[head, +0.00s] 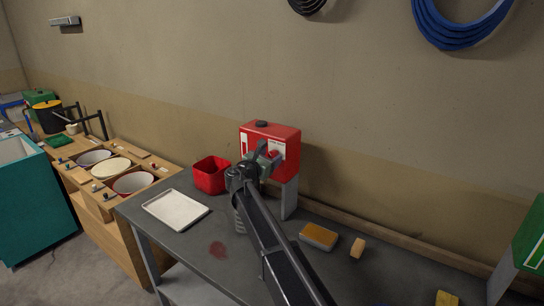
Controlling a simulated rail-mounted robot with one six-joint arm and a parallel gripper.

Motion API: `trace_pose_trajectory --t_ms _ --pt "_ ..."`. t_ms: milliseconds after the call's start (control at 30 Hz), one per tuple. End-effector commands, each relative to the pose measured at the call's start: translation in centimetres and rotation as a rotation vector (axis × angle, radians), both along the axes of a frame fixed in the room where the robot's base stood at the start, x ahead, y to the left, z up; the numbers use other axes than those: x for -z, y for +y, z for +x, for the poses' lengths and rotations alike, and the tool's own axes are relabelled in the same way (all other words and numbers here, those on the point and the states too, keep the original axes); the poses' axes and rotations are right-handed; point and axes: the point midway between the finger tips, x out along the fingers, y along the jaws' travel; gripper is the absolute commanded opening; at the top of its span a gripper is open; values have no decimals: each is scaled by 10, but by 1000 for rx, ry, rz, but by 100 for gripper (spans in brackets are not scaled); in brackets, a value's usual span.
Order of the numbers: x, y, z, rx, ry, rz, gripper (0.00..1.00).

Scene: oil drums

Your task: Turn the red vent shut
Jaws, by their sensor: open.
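A red oil drum (285,139) with a dark cap on top and white labels stands raised on a grey stand (289,200) near the wall. My gripper (268,157) is open, right in front of the drum's lower front as the head view sees it. I cannot tell whether it touches the drum. I cannot make out a separate red vent; my gripper and arm cover part of the drum's front.
On the grey table (185,235) are an open red bin (211,175), a white tray (175,209), a yellow-topped pad (319,236) and a tan block (357,248). A wooden bench (120,220) with round pots stands left. A green drum (530,235) is at the right edge.

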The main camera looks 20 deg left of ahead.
Motion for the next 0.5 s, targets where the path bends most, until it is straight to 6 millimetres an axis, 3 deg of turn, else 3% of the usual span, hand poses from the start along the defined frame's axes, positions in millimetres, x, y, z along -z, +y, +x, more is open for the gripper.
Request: trace_pose_trajectory --t_ms 133,367,500 --pt "0 -3 17 0 0 1 60" --pt "0 -5 19 0 0 1 60" --pt "0 -5 19 0 0 1 43"
